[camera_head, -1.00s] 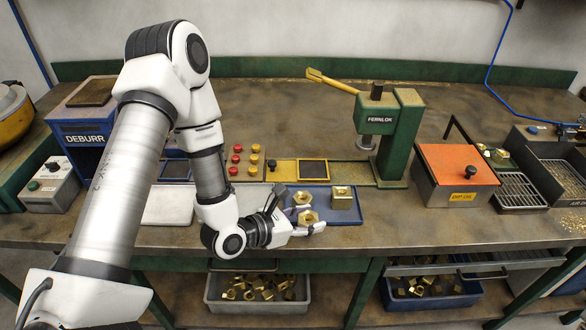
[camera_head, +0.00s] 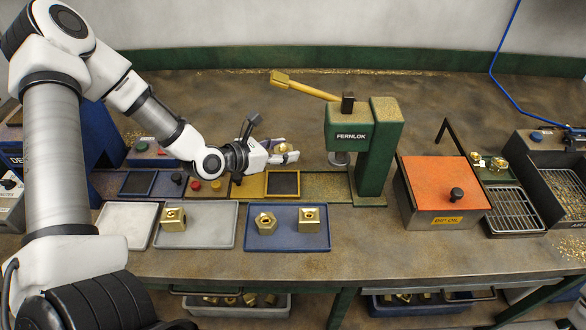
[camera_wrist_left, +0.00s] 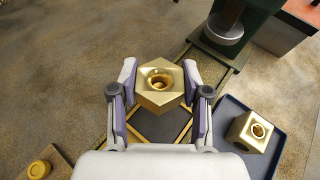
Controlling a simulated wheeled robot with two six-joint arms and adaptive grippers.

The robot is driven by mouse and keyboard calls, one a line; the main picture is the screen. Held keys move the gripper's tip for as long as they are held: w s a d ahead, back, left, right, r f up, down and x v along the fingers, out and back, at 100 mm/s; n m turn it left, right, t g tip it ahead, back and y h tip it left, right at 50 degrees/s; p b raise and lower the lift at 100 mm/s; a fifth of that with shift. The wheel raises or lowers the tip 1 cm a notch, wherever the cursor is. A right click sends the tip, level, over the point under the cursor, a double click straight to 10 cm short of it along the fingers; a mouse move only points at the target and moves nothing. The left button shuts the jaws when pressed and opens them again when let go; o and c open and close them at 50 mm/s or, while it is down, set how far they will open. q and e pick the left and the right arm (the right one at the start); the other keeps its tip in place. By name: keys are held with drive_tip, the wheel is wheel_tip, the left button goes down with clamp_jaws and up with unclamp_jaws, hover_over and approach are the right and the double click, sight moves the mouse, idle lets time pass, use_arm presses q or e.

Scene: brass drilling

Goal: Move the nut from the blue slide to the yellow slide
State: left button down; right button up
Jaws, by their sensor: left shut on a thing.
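My left gripper (camera_head: 283,153) is shut on a brass nut (camera_wrist_left: 160,85), which has a round hole and faceted sides. It holds the nut raised near the yellow slide (camera_head: 284,195), a yellow frame with a dark square pad. In the left wrist view the nut and fingers cover part of this pad (camera_wrist_left: 161,126); I cannot tell the exact height. The blue slide (camera_head: 138,183), with a similar dark pad, is farther left and looks empty. My right gripper is not in view.
A blue tray (camera_head: 287,241) in front holds another nut (camera_head: 266,223) and a square brass block (camera_head: 309,219). A grey tray (camera_head: 220,237) holds one brass piece. The green press (camera_head: 377,150) stands right of my gripper. Red and yellow pegs (camera_head: 205,185) stand left of the yellow slide.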

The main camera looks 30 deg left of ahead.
sight(282, 184)
use_arm(q)
drive_tip(key=f, duration=0.1)
drive_tip(key=s+f, duration=0.1)
drive_tip(key=f, duration=0.1)
drive_tip(key=shift+s+f, duration=0.15)
drive_tip(key=shift+s, duration=0.1)
drive_tip(key=f, duration=0.5)
drive_tip(key=shift+w+d+f, duration=0.1)
drive_tip(key=shift+w, duration=0.3)
drive_tip(key=shift+s, duration=0.2)
drive_tip(key=c, duration=0.5)
unclamp_jaws()
drive_tip(key=shift+w+f, duration=0.1)
drive_tip(key=shift+c, duration=0.2)
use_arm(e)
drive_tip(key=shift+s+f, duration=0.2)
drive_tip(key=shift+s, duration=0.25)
